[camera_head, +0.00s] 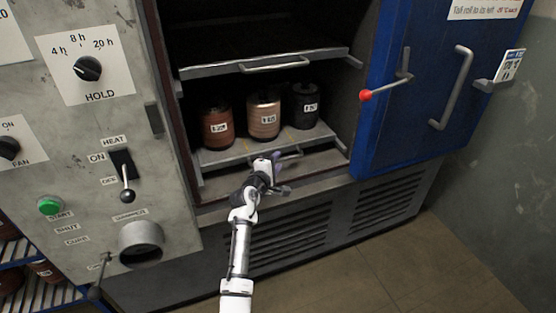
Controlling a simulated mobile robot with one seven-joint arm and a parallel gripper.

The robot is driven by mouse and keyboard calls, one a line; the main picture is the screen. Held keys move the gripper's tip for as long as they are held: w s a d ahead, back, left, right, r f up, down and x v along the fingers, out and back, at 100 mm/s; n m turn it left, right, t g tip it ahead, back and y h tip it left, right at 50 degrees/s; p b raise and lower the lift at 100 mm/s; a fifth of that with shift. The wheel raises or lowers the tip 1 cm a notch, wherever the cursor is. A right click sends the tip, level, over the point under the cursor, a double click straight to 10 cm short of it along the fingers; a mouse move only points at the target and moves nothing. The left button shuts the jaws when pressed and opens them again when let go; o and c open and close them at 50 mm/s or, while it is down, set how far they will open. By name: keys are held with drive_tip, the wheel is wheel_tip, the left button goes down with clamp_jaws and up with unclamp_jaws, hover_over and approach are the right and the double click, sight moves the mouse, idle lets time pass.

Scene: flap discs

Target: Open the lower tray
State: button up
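The lower tray (222,156) is inside the open oven cabinet. It carries a reddish-brown stack (216,129), a copper-coloured stack (263,118) and a black stack (304,106), each upright with a white label. My gripper (268,163) is at the middle of the lower tray's front edge, by its handle (291,155), which it partly hides. I cannot tell whether the fingers touch the handle or whether they are open or shut.
The upper tray (220,69), with its own handle (275,64), sits above. The blue door (425,90) stands open at the right, with a red-knobbed lever (366,95). A grey control panel (100,150) flanks the left. Floor is clear at lower right.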

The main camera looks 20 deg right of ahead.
drive_tip(key=shift+x, duration=0.85)
clamp_jaws()
